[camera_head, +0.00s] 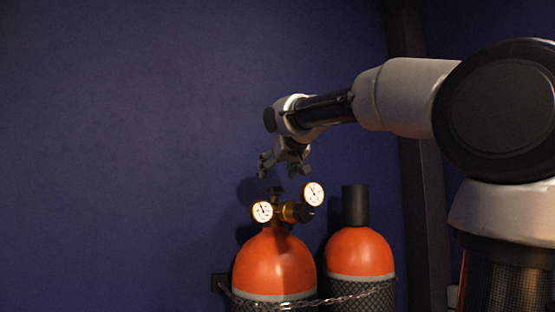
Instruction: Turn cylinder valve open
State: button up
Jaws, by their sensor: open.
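The left orange gas cylinder (272,262) stands upright and has a brass regulator with two round white gauges, one on the left (262,211) and one at the upper right (313,194). The cylinder valve (276,191) shows as a small dark knob at the top of the brass fitting. My gripper (284,176) is open and empty, pointing down just above the valve knob, apart from it as far as I can tell. My arm reaches in from the right.
A second orange cylinder (359,252) with a dark cap (355,205) stands to the right. A chain (345,299) runs across both cylinders. A dark blue wall (130,150) lies behind. A dark post (420,200) stands at right. The left side is free.

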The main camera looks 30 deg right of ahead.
notch_tip(320, 180, up, 5)
jog(key=shift+r, duration=0.1)
dwell(0.3)
jog(key=a+f+n+y, duration=0.1)
jog(key=a+n+y, duration=0.1)
jog(key=a, duration=0.5)
jog(key=m+g+h, duration=0.4)
jog(key=m+h, duration=0.5)
jog(key=h, duration=0.1)
send_near(275, 192)
jog(key=w+d, duration=0.2)
jog(key=x, duration=0.4)
jog(key=w+x, duration=0.1)
jog(key=x, duration=0.2)
jog(key=shift+s+a+r, duration=0.1)
jog(key=shift+a+r, duration=0.15)
jog(key=shift+r, duration=0.15)
